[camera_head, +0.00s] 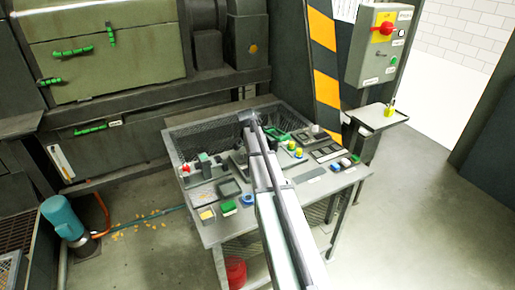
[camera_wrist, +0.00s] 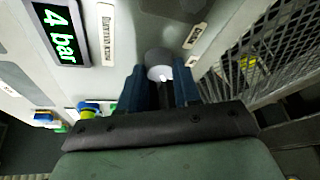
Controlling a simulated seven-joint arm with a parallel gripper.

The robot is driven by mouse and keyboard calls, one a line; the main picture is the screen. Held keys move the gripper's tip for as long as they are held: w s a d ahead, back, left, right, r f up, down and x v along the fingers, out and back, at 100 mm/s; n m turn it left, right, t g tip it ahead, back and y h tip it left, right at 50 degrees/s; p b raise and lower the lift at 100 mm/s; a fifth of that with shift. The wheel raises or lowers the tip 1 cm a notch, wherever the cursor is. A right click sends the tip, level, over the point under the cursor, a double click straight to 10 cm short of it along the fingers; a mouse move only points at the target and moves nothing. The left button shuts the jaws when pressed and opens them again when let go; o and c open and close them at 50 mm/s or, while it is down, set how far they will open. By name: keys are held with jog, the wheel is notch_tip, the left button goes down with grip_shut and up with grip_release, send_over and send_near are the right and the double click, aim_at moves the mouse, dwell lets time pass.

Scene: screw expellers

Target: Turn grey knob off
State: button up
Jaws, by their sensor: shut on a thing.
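The grey knob (camera_wrist: 158,58) shows in the wrist view as a light round cap between my gripper's two blue fingers. My gripper (camera_wrist: 159,80) is shut on it, and the fingers hide its lower sides. In the head view my arm reaches over the control table (camera_head: 205,235), and my gripper (camera_head: 249,118) is at the table's far side. The knob is hidden by my arm there. I cannot tell which way the knob points.
A "4 bar" display (camera_wrist: 57,33) and a label plate (camera_wrist: 108,35) are left of the knob. A blue-and-yellow knob (camera_wrist: 89,109) lies lower left. Wire mesh (camera_wrist: 245,65) rises close on the right. A grey box with a red emergency button (camera_head: 386,28) stands at the back right.

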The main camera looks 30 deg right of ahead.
jog(key=shift+n+t+y, duration=0.5)
jog(key=shift+n+t, duration=0.1)
jog(key=shift+n, duration=1.5)
jog(key=o, duration=1)
jog(key=shift+o, duration=0.2)
jog(key=v, duration=1.4)
jog(key=shift+d, duration=0.2)
